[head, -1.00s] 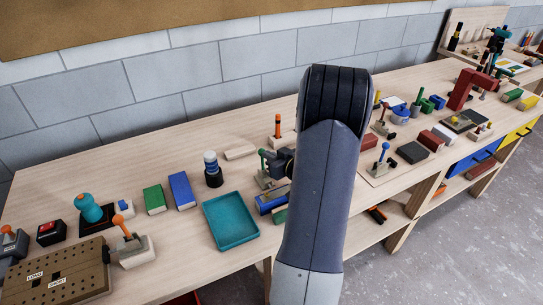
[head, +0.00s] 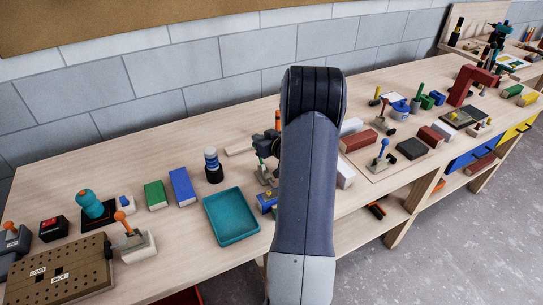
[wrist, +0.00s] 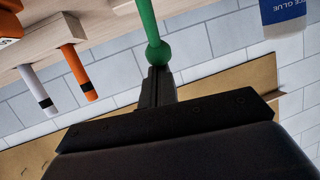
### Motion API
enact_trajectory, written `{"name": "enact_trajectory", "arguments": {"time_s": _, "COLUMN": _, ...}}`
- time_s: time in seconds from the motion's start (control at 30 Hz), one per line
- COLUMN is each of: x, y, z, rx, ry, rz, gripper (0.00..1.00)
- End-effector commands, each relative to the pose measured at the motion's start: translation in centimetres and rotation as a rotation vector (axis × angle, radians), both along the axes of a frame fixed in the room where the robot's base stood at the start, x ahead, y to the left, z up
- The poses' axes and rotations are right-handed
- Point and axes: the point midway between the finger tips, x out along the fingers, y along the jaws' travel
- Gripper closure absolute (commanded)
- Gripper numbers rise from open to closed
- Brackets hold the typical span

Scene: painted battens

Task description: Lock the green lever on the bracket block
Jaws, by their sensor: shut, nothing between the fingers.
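The green lever (wrist: 150,22) runs down from the top of the wrist view and ends in a round green knob. My gripper (wrist: 160,72) is shut, its fingertips right at the knob, with nothing between them. I cannot tell whether the tips touch the knob. In the head view the gripper (head: 268,143) shows as a dark shape at the lever, left of my arm. The lever's lower end and any lock are hidden.
An orange-tipped rod (wrist: 78,72) and a white rod (wrist: 37,90) show in the wrist view, with a glue container (wrist: 283,14) at upper right.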

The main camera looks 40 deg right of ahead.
Motion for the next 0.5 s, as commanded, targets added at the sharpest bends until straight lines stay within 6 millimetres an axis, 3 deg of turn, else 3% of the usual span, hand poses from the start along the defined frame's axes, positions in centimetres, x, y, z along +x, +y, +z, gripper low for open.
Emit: {"name": "enact_trajectory", "arguments": {"time_s": 0.5, "x": 0.90, "y": -0.22, "z": -0.57, "rx": 0.000, "ry": 0.001, "rz": 0.000, "gripper": 1.00}}
